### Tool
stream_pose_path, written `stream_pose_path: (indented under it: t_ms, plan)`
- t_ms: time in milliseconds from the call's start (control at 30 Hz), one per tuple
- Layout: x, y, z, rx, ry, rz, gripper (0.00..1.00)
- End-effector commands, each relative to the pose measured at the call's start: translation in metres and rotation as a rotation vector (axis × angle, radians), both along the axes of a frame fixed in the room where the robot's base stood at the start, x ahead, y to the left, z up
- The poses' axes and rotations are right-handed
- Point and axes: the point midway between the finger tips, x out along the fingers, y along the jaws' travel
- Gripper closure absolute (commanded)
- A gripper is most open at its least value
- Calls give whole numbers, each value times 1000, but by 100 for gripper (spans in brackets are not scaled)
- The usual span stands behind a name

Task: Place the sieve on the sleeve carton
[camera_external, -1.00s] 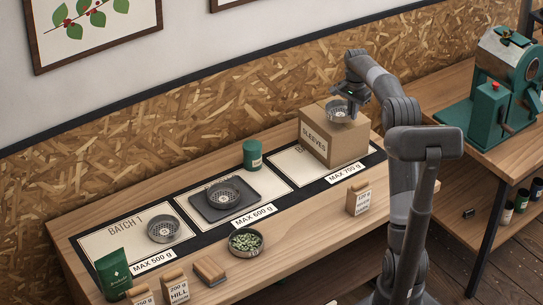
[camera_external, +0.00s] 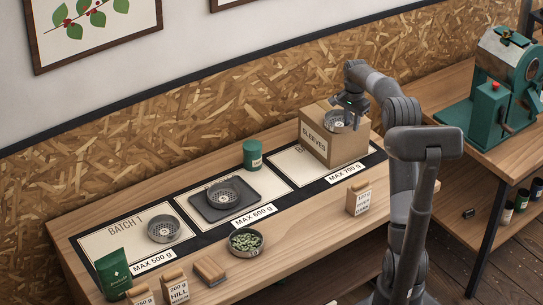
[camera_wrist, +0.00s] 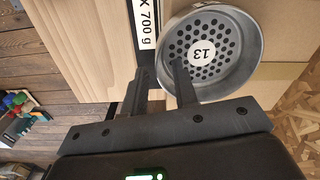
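The sieve (camera_external: 337,121) is a round grey metal pan with a perforated floor. In the wrist view the sieve (camera_wrist: 225,72) shows a white label reading 13. My gripper (camera_external: 350,106) is above the back right of it. The sleeve carton (camera_external: 346,150) is a brown box marked SLEEVES, standing on the right card. The sieve is level over the carton's top and appears to rest on it; exact contact is hard to see.
Another sieve (camera_external: 164,229) lies on the Batch 1 card, and one (camera_external: 223,195) on a dark square tray.

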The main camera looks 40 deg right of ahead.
Motion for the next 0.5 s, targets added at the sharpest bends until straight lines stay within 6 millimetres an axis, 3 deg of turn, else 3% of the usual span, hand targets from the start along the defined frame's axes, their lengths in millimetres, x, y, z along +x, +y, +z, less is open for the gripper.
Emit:
stream_pose_path:
  t_ms: [267,500]
  plan:
    - [0,0,7,-2,-2,0,74]
    - [0,0,52,-2,-5,0,74]
